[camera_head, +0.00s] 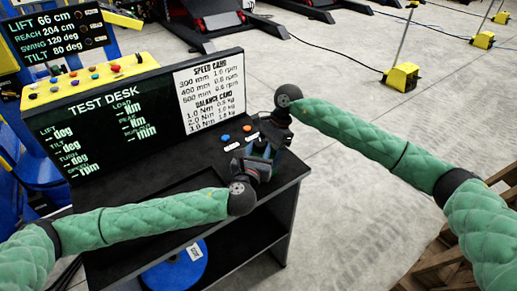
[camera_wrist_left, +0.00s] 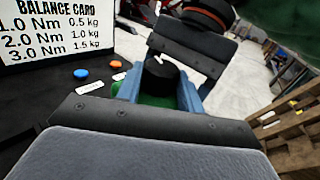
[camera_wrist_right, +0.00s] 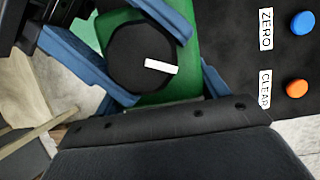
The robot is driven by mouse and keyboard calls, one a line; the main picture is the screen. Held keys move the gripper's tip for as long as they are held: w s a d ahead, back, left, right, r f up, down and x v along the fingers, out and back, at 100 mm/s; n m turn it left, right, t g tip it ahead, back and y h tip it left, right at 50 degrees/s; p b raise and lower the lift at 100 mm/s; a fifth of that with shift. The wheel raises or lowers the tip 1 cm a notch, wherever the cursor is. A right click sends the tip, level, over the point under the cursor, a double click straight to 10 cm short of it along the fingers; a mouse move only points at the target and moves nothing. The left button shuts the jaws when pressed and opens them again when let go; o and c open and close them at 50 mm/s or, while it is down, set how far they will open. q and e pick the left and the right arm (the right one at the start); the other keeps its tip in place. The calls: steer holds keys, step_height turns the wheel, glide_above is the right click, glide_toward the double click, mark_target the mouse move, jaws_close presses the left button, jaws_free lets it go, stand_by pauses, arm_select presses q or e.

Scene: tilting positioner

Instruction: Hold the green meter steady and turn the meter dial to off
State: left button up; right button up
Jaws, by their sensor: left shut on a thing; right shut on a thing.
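The green meter (camera_wrist_right: 187,62) stands at the right part of the test desk. Its round black dial (camera_wrist_right: 135,60) has a white mark that points to the right in the right wrist view. My left gripper (camera_head: 258,160) is shut on the meter; in the left wrist view its blue fingers lie on both sides of the meter's green body (camera_wrist_left: 157,101), under the dial (camera_wrist_left: 158,77). My right gripper (camera_head: 274,132) comes in from above and behind and is shut at the dial. Its fingertip contact is partly hidden. No dial lettering is readable.
The test desk screen (camera_head: 110,110) and the white speed and balance card (camera_head: 210,90) stand behind. A blue button (camera_wrist_right: 302,22) labelled ZERO and an orange button (camera_wrist_right: 297,88) labelled CLEAR sit close to the meter. A blue disc (camera_head: 175,268) lies on the lower shelf.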

arm_select(q)
steer(key=shift+r+y, duration=0.1)
steer(key=shift+y, duration=0.2)
steer(key=o, duration=1)
steer(key=shift+s, duration=0.1)
steer(key=v, duration=1.2)
steer(key=shift+d, duration=0.1)
